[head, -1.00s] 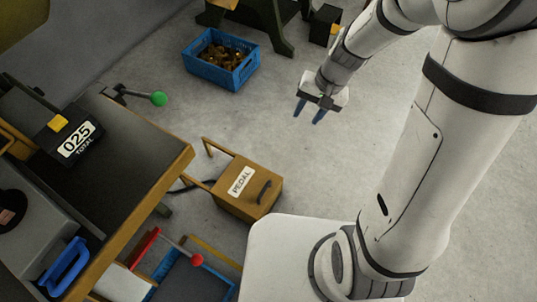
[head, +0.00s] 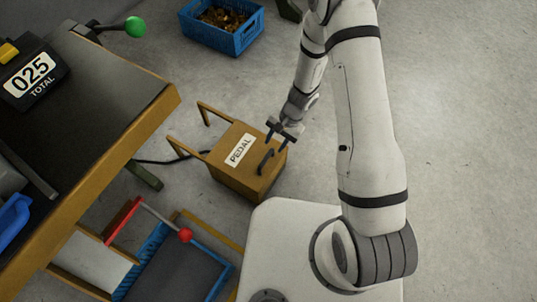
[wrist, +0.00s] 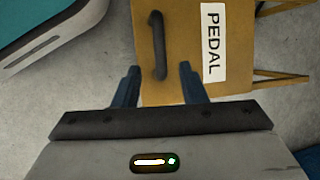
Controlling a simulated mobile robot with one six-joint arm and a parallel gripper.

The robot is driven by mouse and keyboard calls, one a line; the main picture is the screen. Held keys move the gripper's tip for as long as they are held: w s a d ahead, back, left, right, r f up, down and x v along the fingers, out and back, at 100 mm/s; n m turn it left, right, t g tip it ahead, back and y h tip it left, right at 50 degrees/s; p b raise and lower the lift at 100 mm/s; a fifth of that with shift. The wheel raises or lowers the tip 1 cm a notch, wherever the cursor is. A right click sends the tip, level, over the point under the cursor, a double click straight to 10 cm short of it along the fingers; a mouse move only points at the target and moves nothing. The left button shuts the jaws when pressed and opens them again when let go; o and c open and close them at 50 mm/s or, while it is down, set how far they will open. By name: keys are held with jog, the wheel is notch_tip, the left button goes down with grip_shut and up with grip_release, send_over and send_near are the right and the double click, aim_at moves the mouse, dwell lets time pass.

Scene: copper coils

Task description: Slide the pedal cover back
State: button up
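The pedal cover (head: 226,174) is a tan box on the floor with a white PEDAL label and a dark bar handle (head: 265,161) on top. Two tan rails (head: 189,147) extend from its far left side. In the wrist view the cover (wrist: 185,60) lies ahead, with its handle (wrist: 158,45) upright in the picture. My gripper (head: 276,139) is above the cover's right edge, close to the handle. In the wrist view its two blue fingers (wrist: 159,84) are spread apart, with the handle's near end between their tips and nothing gripped. The pedal itself is hidden.
A workbench (head: 120,120) with a 025 TOTAL counter (head: 33,80) and a green-knobbed lever (head: 135,27) stands left. A red-knobbed lever (head: 185,235) sits over blue-edged trays at lower left. A blue crate (head: 241,40) of copper pieces is behind. Floor at right is clear.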

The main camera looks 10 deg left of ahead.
aim_at(268, 156)
jog(key=b+x, duration=0.2)
jog(key=x, duration=0.4)
jog(key=shift+f, duration=0.15)
grip_shut()
